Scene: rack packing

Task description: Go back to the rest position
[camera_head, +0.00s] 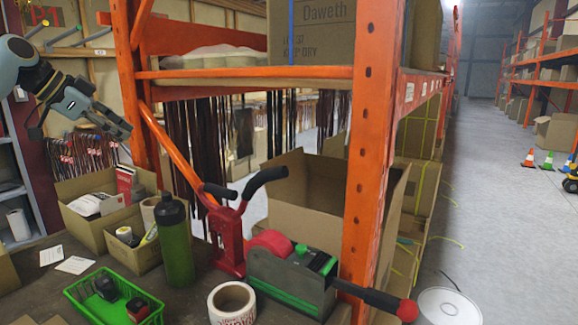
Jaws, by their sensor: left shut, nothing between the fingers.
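My left gripper (118,126) is at the upper left, at the end of my arm coming in from the left edge. It is shut and empty, held in the air above the workbench (190,302) in front of the orange rack post. It is apart from the boxes and bottle below it. My right gripper is not in view.
The workbench holds a green bottle (175,243), a green basket (116,302), small open boxes (90,228), a tape roll (231,303) and a tape dispenser (290,276). An orange rack (362,170) stands behind. The aisle floor (490,190) at right is mostly free.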

